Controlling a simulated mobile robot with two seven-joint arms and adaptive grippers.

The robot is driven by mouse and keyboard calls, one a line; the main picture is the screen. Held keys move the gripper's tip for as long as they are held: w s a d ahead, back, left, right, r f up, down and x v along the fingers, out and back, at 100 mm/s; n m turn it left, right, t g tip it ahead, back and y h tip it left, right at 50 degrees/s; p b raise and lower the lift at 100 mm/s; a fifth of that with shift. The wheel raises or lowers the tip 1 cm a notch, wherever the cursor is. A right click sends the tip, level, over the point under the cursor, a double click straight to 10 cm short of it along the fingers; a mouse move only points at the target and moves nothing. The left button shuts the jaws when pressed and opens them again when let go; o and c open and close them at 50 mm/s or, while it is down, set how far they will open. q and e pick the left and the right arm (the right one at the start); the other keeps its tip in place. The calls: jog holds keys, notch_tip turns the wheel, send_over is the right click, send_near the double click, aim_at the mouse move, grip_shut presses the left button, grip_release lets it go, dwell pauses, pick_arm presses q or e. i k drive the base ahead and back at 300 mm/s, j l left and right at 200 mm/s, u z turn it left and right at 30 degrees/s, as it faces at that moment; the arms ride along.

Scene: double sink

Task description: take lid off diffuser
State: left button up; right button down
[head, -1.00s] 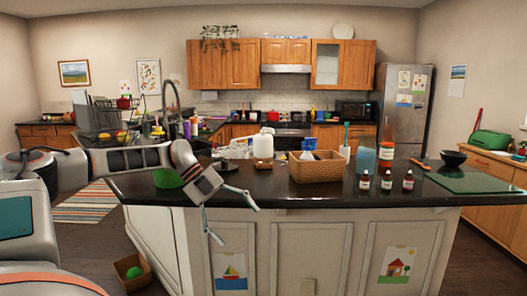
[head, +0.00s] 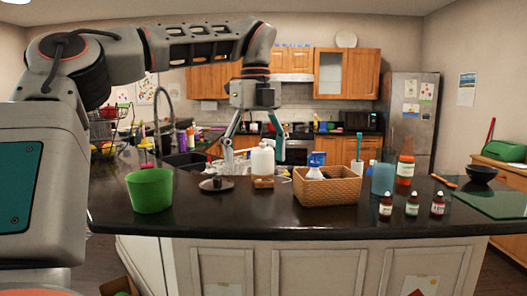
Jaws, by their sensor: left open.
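A white rounded container with a narrower top (head: 263,161), which looks like the diffuser, stands upright on the dark counter left of the wicker basket. My left gripper (head: 254,152) hangs above it, pointing down. Its fingers are spread wide, one on the left and one on the right of the container in this view. The gripper is open and holds nothing. I cannot tell its depth relative to the container or whether a finger touches it. The seam between lid and body is too small to make out. My right gripper is not in view.
A green bucket (head: 150,190) and a small dark disc with a knob (head: 216,184) stand to the left. A small brown block (head: 263,183) lies in front of the container. The wicker basket (head: 328,189) is close on the right, with several small bottles beyond.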

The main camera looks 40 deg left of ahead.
aim_at(262, 153)
jog(key=i+j, duration=0.55)
jog(key=j, duration=0.15)
jog(key=i+j, duration=0.6)
jog(key=j, duration=0.1)
